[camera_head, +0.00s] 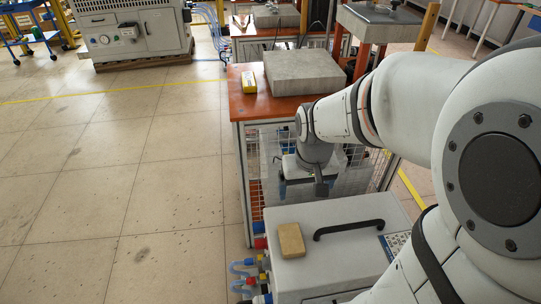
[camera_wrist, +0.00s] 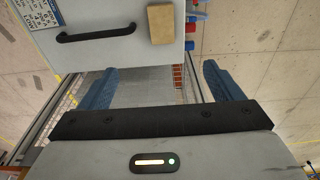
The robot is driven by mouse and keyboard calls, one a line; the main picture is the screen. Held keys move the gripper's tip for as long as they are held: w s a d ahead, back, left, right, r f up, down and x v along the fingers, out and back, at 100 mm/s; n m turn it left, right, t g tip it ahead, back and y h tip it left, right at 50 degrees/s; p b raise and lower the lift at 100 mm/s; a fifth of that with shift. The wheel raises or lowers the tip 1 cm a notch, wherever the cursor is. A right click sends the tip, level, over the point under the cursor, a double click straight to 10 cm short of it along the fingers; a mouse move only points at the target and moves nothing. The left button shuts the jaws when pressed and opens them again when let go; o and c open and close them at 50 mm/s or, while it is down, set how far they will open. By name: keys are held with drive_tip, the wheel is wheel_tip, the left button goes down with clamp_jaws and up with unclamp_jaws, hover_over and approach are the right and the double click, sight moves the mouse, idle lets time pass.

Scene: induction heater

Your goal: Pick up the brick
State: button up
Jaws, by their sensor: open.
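The brick (camera_head: 291,240) is a small tan block lying on top of a light grey box-shaped unit (camera_head: 345,262), near its left edge. In the wrist view the brick (camera_wrist: 160,24) shows at the top, beyond the fingertips and roughly in line with the gap between them. My gripper (camera_head: 301,184) is open and empty, with its two blue fingers apart in the wrist view (camera_wrist: 158,72). In the head view it appears above and behind the brick in the picture, apart from it, in front of the mesh-sided workbench.
A black curved handle (camera_head: 348,228) rises from the unit's top, right of the brick. Blue and red hose fittings (camera_head: 258,262) stick out at its left side. The floor to the left is clear.

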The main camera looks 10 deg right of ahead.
sight(291, 238)
drive_tip(key=shift+o, duration=0.5)
drive_tip(key=shift+g, duration=0.7)
drive_tip(key=w+f+b, duration=0.2)
drive_tip(key=f+b, duration=0.1)
drive_tip(key=f, duration=0.5)
drive_tip(key=w+f+b, duration=0.2)
drive_tip(key=f+b, duration=0.2)
drive_tip(key=f, duration=0.4)
drive_tip(key=w+f+b, duration=0.2)
drive_tip(key=f+b, duration=0.2)
drive_tip(key=f, duration=0.3)
drive_tip(key=shift+w+d+f, duration=0.1)
drive_tip(key=shift+w+f, duration=0.1)
drive_tip(key=shift+f, duration=0.2)
drive_tip(key=f+b, duration=0.1)
drive_tip(key=f, duration=0.1)
drive_tip(key=f+b, duration=0.1)
drive_tip(key=f, duration=0.2)
drive_tip(key=f+b, duration=0.2)
drive_tip(key=shift+s+a+f, duration=0.2)
drive_tip(key=shift+s+f, duration=0.05)
drive_tip(key=shift+f, duration=0.15)
drive_tip(key=shift+r, duration=0.1)
drive_tip(key=c, duration=1.2)
